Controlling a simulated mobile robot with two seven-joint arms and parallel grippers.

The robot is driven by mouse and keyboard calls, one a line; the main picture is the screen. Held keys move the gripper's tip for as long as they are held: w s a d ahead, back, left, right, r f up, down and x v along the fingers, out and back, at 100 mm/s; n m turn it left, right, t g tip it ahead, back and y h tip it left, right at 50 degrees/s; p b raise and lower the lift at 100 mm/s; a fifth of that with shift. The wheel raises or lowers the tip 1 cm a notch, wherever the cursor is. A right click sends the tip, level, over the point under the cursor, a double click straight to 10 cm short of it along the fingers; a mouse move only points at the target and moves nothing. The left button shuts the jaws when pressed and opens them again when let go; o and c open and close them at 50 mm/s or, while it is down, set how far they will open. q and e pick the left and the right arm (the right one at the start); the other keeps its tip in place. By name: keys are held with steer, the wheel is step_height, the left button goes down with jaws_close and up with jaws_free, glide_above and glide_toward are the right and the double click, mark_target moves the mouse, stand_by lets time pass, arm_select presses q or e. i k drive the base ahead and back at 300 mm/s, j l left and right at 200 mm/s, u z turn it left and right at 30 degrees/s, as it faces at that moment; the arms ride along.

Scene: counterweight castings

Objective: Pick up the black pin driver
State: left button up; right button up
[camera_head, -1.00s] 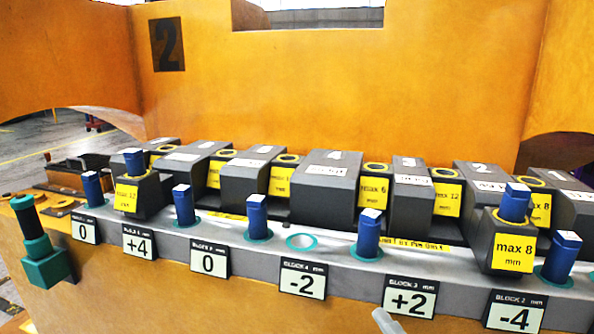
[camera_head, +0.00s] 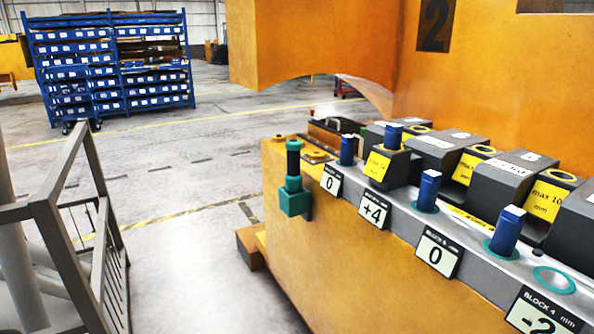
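The black pin driver (camera_head: 293,157) stands upright in a teal holder (camera_head: 294,198) on the left end of the orange casting. Its black handle sticks up out of the holder, and its lower part is hidden inside. Neither of my grippers shows in the head view.
Blue pins (camera_head: 428,186) stand along the grey ledge beside number plates (camera_head: 437,250), with grey blocks (camera_head: 502,182) behind. One teal ring (camera_head: 554,280) is empty. A grey railing (camera_head: 72,220) stands at the left. Open floor (camera_head: 175,235) lies between it and the orange casting (camera_head: 340,265).

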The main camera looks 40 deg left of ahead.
mark_target(293, 179)
steer(key=u, duration=1.2)
steer(key=z, duration=0.7)
steer(key=i+j+z, duration=0.1)
steer(key=z, duration=0.35)
steer(key=j+z, duration=0.45)
steer(key=i+j+z, duration=0.1)
steer(key=j+z, duration=0.65)
steer(key=j, duration=1.3)
steer(key=k+j, duration=0.15)
steer(key=j, duration=0.5)
steer(key=z, duration=0.05)
